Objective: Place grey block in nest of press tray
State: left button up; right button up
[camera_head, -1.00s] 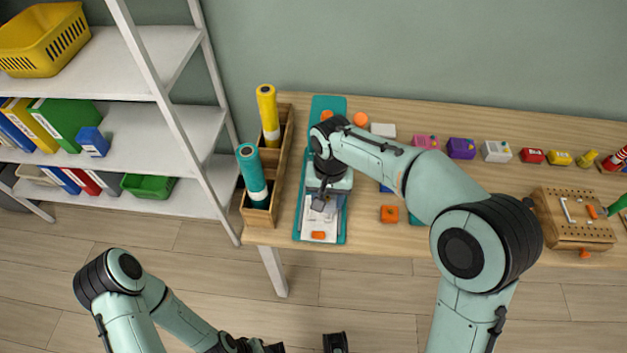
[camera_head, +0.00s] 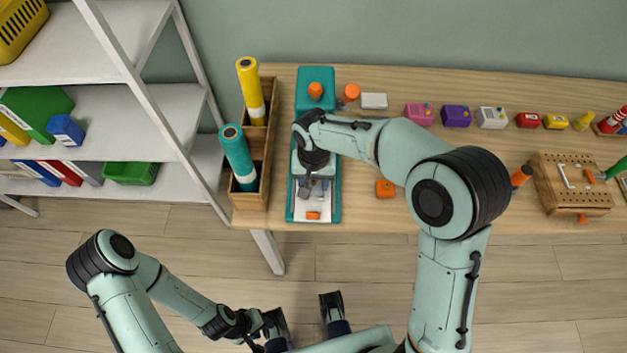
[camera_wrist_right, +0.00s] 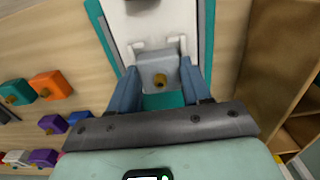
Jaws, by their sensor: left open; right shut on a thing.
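The press tray (camera_wrist_right: 151,25) is a white plate on a teal base (camera_head: 335,205), with an orange knob (camera_head: 313,215) at its front end. My right gripper (camera_head: 316,190) is over the tray, pointing down. In the right wrist view its blue fingers (camera_wrist_right: 160,82) are shut on the grey block (camera_wrist_right: 158,66), which has a brass knob on top. White corner pieces of the nest (camera_wrist_right: 180,44) show at the block's far edge. I cannot tell whether the block rests on the tray. My left gripper (camera_head: 305,312) is open and empty, low in front of the table.
A wooden bin (camera_head: 250,190) with yellow and teal rolls stands left of the press. An orange block (camera_head: 385,188) lies to its right. Coloured blocks line the table's back, and a wooden peg board (camera_head: 572,185) is at the right. White shelves (camera_head: 140,115) stand at left.

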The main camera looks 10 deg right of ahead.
aim_at(313, 182)
jog(key=shift+f, duration=0.15)
jog(key=o, duration=1.1)
notch_tip(313, 182, up, 12)
jog(key=shift+r+p, duration=0.15)
jog(key=shift+p, duration=0.7)
